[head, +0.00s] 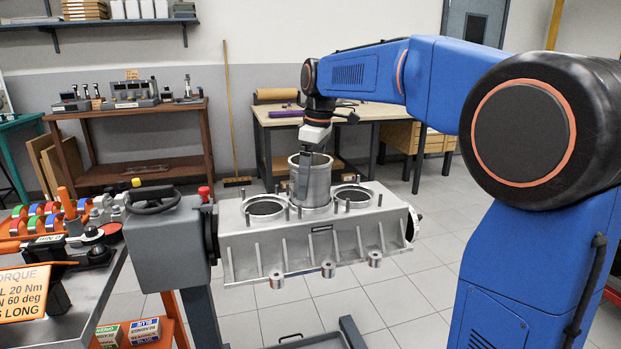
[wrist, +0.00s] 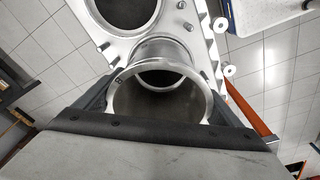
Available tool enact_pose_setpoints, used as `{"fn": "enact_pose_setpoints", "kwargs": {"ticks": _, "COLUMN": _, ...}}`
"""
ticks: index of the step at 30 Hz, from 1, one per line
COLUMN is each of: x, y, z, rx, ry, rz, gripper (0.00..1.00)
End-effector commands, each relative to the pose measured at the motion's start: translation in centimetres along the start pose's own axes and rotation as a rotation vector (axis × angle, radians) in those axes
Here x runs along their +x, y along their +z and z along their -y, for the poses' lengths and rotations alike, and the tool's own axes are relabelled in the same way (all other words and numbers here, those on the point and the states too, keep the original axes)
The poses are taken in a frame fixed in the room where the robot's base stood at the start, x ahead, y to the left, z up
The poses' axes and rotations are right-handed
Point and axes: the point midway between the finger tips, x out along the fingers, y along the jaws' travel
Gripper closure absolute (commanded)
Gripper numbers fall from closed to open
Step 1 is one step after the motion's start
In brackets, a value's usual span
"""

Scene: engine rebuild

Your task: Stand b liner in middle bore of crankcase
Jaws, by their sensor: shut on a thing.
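The grey metal crankcase (head: 315,245) is on a stand in the middle of the head view, with three bores in a row along its top. The b liner (head: 320,172), a grey metal cylinder with a flanged top, stands upright at the middle bore, with much of its length above the deck. My gripper (head: 308,175) is shut on the liner from above, one finger down its near side. In the wrist view the liner's rim (wrist: 161,71) fills the middle, with the crankcase deck (wrist: 180,22) beyond it. I cannot tell how far its lower end is in the bore.
Studs stand up around the bores. A handwheel (head: 153,199) is at the crankcase's left end. A bench (head: 95,300) with coloured parts and a torque sign (head: 25,293) is at left front. A workbench (head: 345,113) and a shelf table (head: 130,112) stand behind. The floor at right is partly clear.

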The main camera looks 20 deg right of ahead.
Motion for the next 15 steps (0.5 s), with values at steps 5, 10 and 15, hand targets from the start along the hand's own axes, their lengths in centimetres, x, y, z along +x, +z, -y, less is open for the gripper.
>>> {"fn": "enact_pose_setpoints", "kwargs": {"ticks": 5, "x": 0.17, "y": 0.02, "z": 0.00, "rx": 0.000, "ry": 0.001, "rz": -0.001, "gripper": 0.38}}
{"fn": "enact_pose_setpoints", "kwargs": {"ticks": 10, "x": 0.38, "y": 0.04, "z": 0.00, "rx": 0.000, "ry": 0.001, "rz": -0.001, "gripper": 0.38}}
{"fn": "enact_pose_setpoints", "kwargs": {"ticks": 15, "x": 0.59, "y": 0.07, "z": 0.00, "rx": 0.000, "ry": 0.001, "rz": -0.001, "gripper": 0.38}}
